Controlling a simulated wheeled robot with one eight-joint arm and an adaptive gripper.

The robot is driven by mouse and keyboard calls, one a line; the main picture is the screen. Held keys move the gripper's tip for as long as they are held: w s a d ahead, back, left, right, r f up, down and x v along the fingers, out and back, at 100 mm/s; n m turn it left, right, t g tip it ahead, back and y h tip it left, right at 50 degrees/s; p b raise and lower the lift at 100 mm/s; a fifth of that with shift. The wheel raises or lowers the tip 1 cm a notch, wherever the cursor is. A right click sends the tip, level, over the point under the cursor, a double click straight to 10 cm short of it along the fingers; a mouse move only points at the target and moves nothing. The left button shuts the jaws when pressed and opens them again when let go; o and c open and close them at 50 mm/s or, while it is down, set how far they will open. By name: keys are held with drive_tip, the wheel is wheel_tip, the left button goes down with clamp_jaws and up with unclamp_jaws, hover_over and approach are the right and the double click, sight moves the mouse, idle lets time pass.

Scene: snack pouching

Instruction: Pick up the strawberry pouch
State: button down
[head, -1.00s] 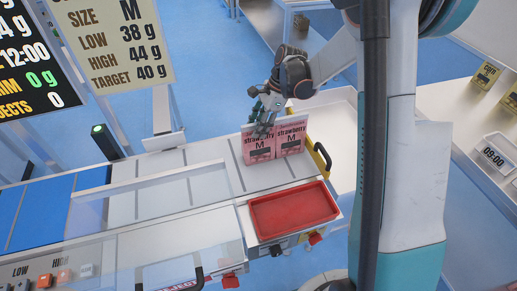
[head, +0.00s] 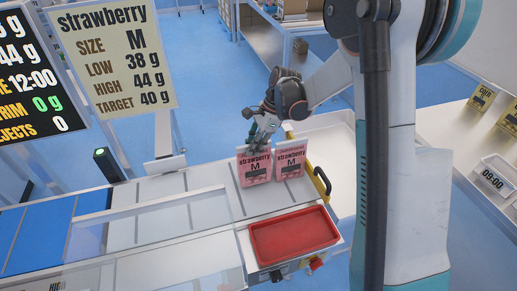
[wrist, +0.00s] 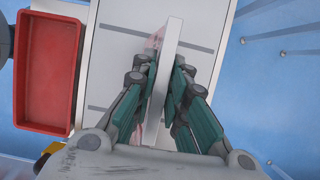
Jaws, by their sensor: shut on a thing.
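Two pink strawberry pouches marked M stand side by side at the conveyor's end in the head view, a left pouch (head: 256,170) and a right pouch (head: 290,162). My gripper (head: 257,143) comes from above and is shut on the upper part of the left pouch. In the wrist view my gripper (wrist: 161,95) has its green fingers on both sides of the held pouch (wrist: 163,75), seen edge-on as a pale strip. Some pink shows behind it, mostly hidden. I cannot tell whether the held pouch is clear of the belt.
A red tray (head: 295,236) lies in front of the pouches and also shows in the wrist view (wrist: 47,75). Corn pouches (head: 481,97) stand on the right-hand table. A clear guard covers the conveyor's near side.

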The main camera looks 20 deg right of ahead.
drive_tip(key=a+r+p, duration=0.2)
drive_tip(key=a+r, duration=0.4)
drive_tip(key=a, duration=0.6)
drive_tip(key=shift+a+r, duration=0.15)
